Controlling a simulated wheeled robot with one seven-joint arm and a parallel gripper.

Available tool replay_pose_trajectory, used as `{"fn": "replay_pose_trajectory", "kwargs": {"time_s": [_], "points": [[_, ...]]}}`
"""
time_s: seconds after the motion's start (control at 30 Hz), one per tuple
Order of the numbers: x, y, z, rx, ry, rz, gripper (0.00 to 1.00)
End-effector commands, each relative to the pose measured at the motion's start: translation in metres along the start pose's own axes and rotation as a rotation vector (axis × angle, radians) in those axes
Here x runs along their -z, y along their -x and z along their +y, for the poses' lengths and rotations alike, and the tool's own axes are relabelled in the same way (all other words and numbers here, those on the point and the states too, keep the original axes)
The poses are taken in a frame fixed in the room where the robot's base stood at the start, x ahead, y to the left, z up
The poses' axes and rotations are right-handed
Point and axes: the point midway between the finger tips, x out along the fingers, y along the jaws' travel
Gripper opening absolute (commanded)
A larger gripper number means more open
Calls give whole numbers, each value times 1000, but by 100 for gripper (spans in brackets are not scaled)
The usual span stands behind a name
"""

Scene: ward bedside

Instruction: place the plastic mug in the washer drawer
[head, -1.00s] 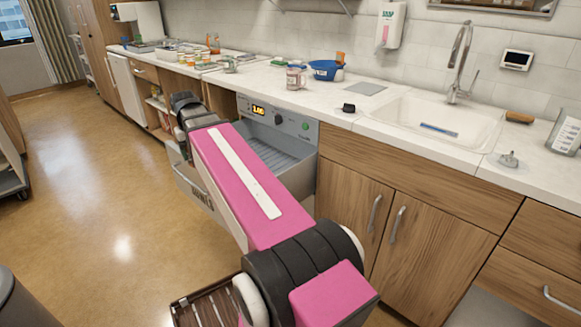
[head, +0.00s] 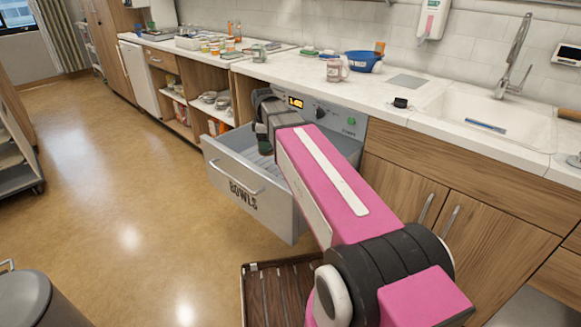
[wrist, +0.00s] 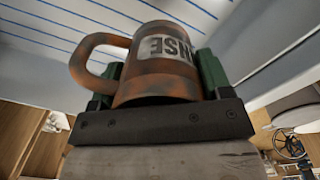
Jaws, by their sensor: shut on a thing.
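The mug (wrist: 158,85) is mottled rust-brown, with a handle on the left and a pale label whose letters appear upside down in the wrist view. My gripper (wrist: 160,72) is shut on it, with a dark green finger on each side. In the head view my gripper (head: 265,147) reaches over the open washer drawer (head: 245,191), and the mug cannot be made out there. The drawer front is grey with a bar handle and the word BOWLS. A pale surface with blue lines, apparently the drawer floor, lies beyond the mug in the wrist view.
The washer's control panel (head: 335,118) is above the drawer, under the counter edge. The counter holds a pink-labelled jar (head: 334,70), a blue bowl (head: 363,62) and a sink (head: 470,115). A brown slatted tray (head: 290,290) is below my arm. Floor at left is open.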

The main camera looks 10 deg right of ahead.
Motion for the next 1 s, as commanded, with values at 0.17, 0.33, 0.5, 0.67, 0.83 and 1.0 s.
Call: {"fn": "replay_pose_trajectory", "kwargs": {"time_s": [0.17,0.33,0.5,0.67,0.83,1.0], "points": [[-7,-11,11,1,35,0,44],[-32,-31,34,2,31,0,44],[-56,-52,56,1,30,0,44],[-74,-67,72,1,31,0,44],[-82,-73,79,0,33,1,44],[-83,-84,78,2,33,0,44]]}}
